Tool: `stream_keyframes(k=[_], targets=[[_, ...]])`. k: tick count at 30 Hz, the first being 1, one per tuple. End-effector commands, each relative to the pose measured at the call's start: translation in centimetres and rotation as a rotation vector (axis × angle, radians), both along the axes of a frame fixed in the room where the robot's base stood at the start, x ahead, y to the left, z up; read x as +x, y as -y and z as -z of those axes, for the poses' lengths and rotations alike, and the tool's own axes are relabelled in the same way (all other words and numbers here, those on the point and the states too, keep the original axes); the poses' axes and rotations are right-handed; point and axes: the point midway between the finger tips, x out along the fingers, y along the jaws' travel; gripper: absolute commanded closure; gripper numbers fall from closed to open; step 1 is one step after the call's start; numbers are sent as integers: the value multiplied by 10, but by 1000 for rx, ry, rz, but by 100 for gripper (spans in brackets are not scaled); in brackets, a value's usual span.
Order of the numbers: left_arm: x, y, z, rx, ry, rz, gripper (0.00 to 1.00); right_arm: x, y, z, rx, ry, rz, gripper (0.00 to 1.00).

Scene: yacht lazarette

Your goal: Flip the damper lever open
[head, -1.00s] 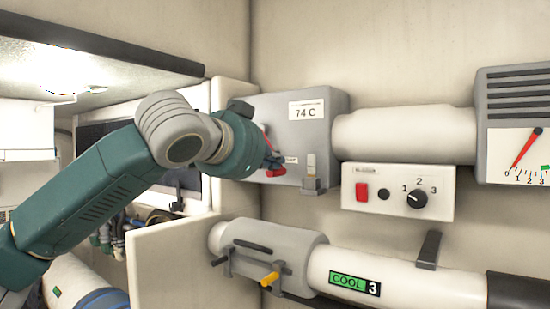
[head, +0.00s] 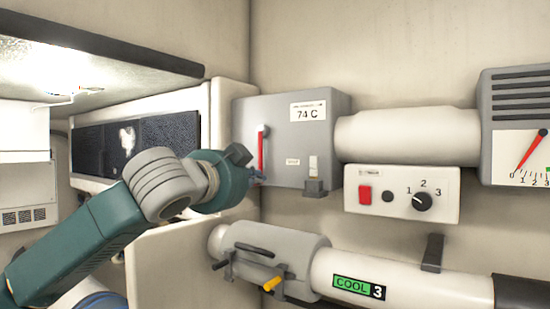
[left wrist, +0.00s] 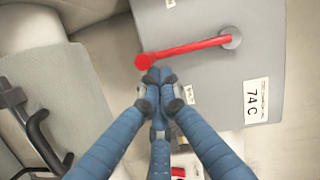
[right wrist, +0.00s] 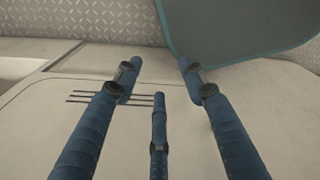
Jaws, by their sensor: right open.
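A red lever (head: 261,150) is mounted on the front of the grey box labelled 74 C (head: 300,112). It hangs almost straight down from its round grey pivot in the head view. In the left wrist view the red lever (left wrist: 185,48) runs from the pivot to a rounded red end. My left gripper (left wrist: 158,74) has its fingertips together just beside that end, with nothing seen between them; contact is unclear. In the head view my left gripper (head: 256,177) is low by the box, partly hidden by its wrist. My right gripper (right wrist: 158,72) is open and empty.
A duct labelled COOL 3 (head: 410,288) below carries a grey sleeve with a yellow handle (head: 272,283). A switch panel (head: 449,179) with a red switch and dial is right of the box. A gauge (head: 520,155) is farther right.

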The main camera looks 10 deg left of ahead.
Motion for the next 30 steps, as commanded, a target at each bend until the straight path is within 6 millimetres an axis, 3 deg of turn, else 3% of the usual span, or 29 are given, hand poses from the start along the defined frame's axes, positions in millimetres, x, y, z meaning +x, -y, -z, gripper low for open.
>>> stream_keyframes(k=[3,15,30], targets=[[7,-16,5,100,31,-12,100,0,-3,-7,3,0,1,59],[18,-47,0,392,155,-12,100,0,-3,-30,4,-1,2,59],[23,-59,-5,528,217,-11,100,0,2,-41,-2,-1,0,59]])
